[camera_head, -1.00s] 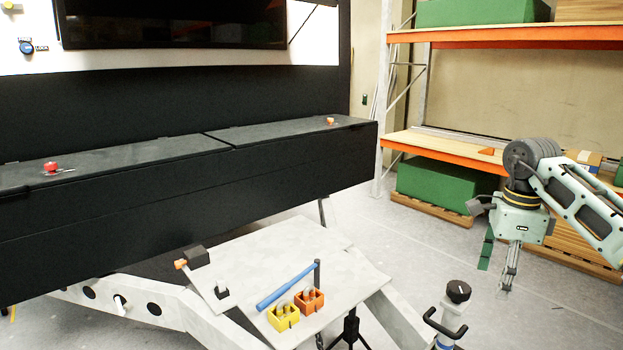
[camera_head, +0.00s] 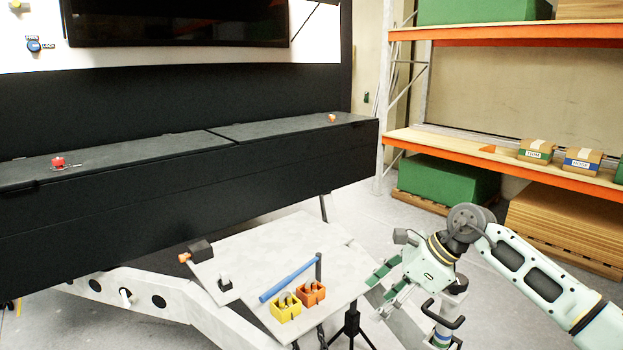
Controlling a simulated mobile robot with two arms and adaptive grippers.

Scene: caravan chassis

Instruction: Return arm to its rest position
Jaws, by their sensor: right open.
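My right arm comes in from the lower right and bends at a dark grey joint. Its gripper (camera_head: 379,293) is open and empty, with green pads on its fingers. It hangs just right of the light grey plate (camera_head: 335,262) on the chassis, near the black-knobbed post (camera_head: 457,286). I cannot tell how far above the post it is. My left arm and left gripper are not in view.
On the plate are a yellow block (camera_head: 286,308), an orange block (camera_head: 312,293) and a blue bar (camera_head: 289,281). A long black box (camera_head: 190,195) stands behind. An orange-edged shelf (camera_head: 450,150) with boxes is at right. Floor between box and shelf is clear.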

